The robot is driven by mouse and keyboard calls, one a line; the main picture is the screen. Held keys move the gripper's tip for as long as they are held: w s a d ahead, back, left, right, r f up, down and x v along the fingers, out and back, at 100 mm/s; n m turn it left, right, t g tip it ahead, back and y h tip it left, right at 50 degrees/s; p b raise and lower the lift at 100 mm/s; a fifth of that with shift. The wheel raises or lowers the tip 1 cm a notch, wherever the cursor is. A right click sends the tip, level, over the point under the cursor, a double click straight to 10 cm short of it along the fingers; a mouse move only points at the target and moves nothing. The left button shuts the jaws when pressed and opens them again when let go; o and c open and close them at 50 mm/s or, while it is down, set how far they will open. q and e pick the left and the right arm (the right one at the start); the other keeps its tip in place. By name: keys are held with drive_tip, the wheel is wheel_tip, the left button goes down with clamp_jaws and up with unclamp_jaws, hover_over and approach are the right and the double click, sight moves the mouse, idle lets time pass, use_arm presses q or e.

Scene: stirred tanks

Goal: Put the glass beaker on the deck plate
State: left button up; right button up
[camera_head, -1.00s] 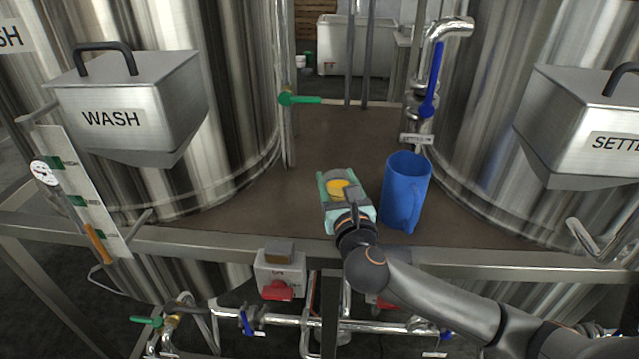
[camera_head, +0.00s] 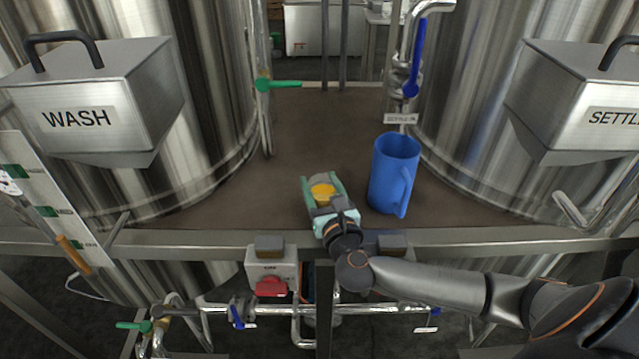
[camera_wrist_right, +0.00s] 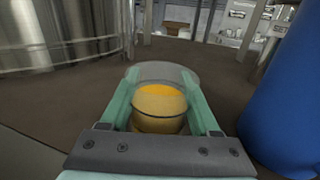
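The glass beaker (camera_head: 322,191) holds a yellow-orange liquid. It also shows upright between the two green fingers in the right wrist view (camera_wrist_right: 160,106). My right gripper (camera_head: 321,188) has a finger close along each side of the beaker and appears shut on it. The deck plate (camera_head: 270,190) is the brown surface between the tanks. The beaker is over its front part, left of the blue jug. I cannot tell whether the beaker's base touches the plate. My left gripper is not in view.
A blue jug (camera_head: 394,172) stands just right of my right gripper; it is also large at the right of the right wrist view (camera_wrist_right: 289,100). Steel tanks flank the plate. A metal rail (camera_head: 190,242) runs along its front edge. The plate's middle and back are clear.

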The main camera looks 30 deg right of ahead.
sight(328, 203)
drive_tip(key=o, duration=0.5)
drive_tip(key=shift+c, duration=0.2)
drive_tip(key=shift+r, duration=0.2)
drive_tip(key=v, duration=0.6)
drive_tip(key=shift+f+b, duration=0.15)
drive_tip(key=shift+b, duration=0.2)
drive_tip(key=shift+v, duration=0.8)
